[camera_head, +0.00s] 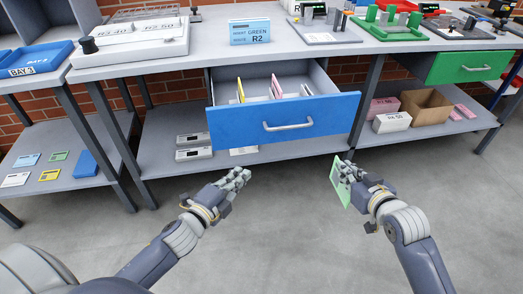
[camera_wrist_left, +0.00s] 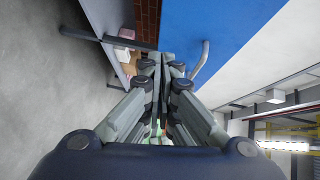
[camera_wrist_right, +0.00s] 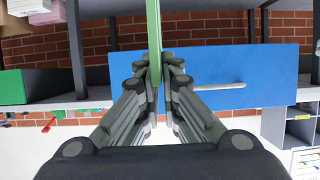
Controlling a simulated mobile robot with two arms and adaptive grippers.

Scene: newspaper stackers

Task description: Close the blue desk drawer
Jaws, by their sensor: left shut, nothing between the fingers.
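The blue desk drawer (camera_head: 240,124) is pulled out from under the grey desk, with its silver handle (camera_head: 288,126) on the front. Yellow, pink and white cards stand inside it. My left gripper (camera_head: 242,174) is shut and empty, low in front of the drawer. In the left wrist view the blue front (camera_wrist_left: 230,30) and handle (camera_wrist_left: 200,65) are beyond its fingertips. The card also shows between the fingers in the right wrist view (camera_wrist_right: 154,40).
The desktop (camera_head: 210,65) holds a blue R2 sign (camera_head: 250,31), trays and fixtures. The lower shelf (camera_head: 165,165) holds boxes, including an open cardboard box (camera_head: 428,108). The floor in front is clear.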

